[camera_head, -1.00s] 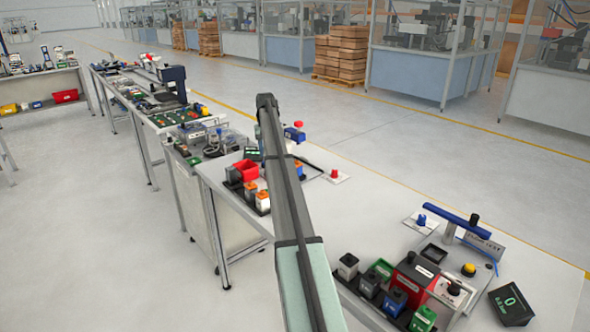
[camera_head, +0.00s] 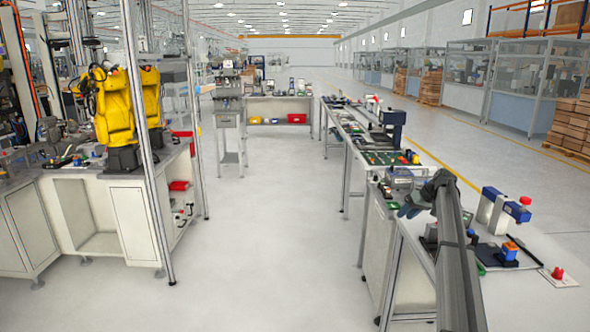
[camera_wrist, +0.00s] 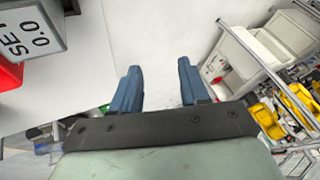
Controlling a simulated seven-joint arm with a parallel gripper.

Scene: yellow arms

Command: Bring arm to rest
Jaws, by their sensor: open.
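My arm (camera_head: 457,265) rises from the bottom right of the head view, over the near end of the right-hand bench. Its far end bends down to the left, where a dark shape (camera_head: 412,203) seems to be my gripper; its fingers are too small to read there. In the wrist view my gripper (camera_wrist: 162,88) shows two blue-grey fingers standing apart, with nothing between them. A white surface and pale floor show beyond the fingertips.
The near bench (camera_head: 525,268) carries a blue-and-white device (camera_head: 497,208), an orange-topped block (camera_head: 509,252) and a red knob (camera_head: 558,273). A yellow robot arm (camera_head: 113,105) stands at left. The aisle floor is clear. A display box (camera_wrist: 32,32) shows at the wrist view's top left.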

